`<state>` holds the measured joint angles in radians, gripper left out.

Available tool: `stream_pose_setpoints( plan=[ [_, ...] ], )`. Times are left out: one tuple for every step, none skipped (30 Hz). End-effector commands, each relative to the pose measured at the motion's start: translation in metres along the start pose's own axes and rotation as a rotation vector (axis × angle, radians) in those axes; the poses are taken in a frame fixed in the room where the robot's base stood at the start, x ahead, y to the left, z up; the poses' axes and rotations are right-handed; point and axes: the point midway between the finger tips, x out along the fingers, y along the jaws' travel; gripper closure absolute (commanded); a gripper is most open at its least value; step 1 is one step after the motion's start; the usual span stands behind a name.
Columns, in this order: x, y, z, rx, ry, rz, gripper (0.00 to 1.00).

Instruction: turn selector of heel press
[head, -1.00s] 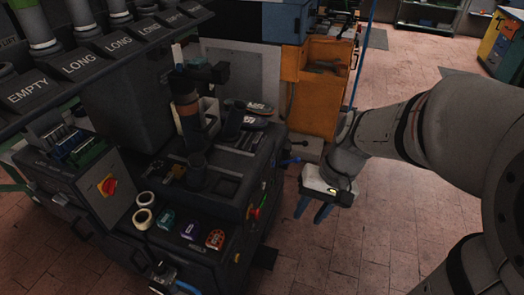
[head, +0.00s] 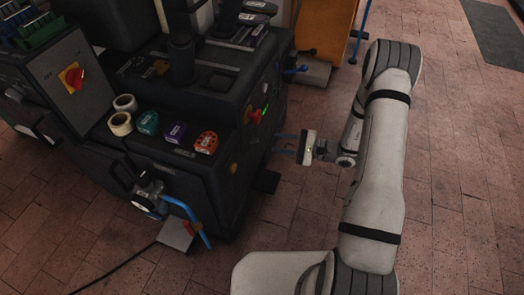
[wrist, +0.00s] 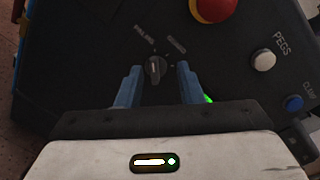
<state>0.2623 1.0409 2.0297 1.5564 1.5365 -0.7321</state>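The heel press (head: 190,85) is the dark machine on the left of the head view. Its selector (wrist: 155,70) is a small dark knob with a pointer, on the dark panel in the wrist view, with worn labels above it. My gripper (wrist: 155,85) is open, its two blue fingers on either side of the selector with gaps between. I cannot tell how far the fingertips are from the panel. In the head view my gripper (head: 283,143) points left at the press's right side.
A red mushroom button (wrist: 213,8), a white button (wrist: 262,60) marked PEGS and a blue button (wrist: 293,103) are right of the selector. A green light (wrist: 209,99) shows beside the right finger. A red-and-yellow switch (head: 73,77) is on a grey box.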

Motion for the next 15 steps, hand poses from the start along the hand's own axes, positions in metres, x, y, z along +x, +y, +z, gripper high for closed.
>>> stream_pose_setpoints(
  plan=[
    [-0.002, 0.013, -0.017, 0.011, 0.013, -0.031, 0.66],
    [-0.002, 0.015, -0.023, 0.014, 0.021, -0.048, 0.66],
    [-0.003, 0.018, -0.028, 0.016, 0.029, -0.065, 0.66],
    [-0.004, 0.020, -0.032, 0.017, 0.034, -0.075, 0.66],
    [-0.004, 0.021, -0.034, 0.017, 0.038, -0.082, 0.66],
    [-0.002, 0.022, -0.036, 0.018, 0.041, -0.088, 0.66],
    [-0.001, 0.022, -0.037, 0.018, 0.043, -0.091, 0.66],
    [0.002, 0.022, -0.038, 0.018, 0.043, -0.093, 0.66],
    [0.006, 0.021, -0.038, 0.018, 0.043, -0.093, 0.66],
    [0.011, 0.021, -0.038, 0.018, 0.043, -0.093, 0.66],
    [0.015, 0.021, -0.038, 0.017, 0.042, -0.092, 0.66],
    [0.022, 0.020, -0.038, 0.017, 0.041, -0.091, 0.66],
    [0.027, 0.020, -0.039, 0.018, 0.041, -0.091, 0.66],
    [0.032, 0.019, -0.039, 0.018, 0.042, -0.091, 0.66],
    [0.039, 0.019, -0.039, 0.018, 0.041, -0.090, 0.66]
  ],
)
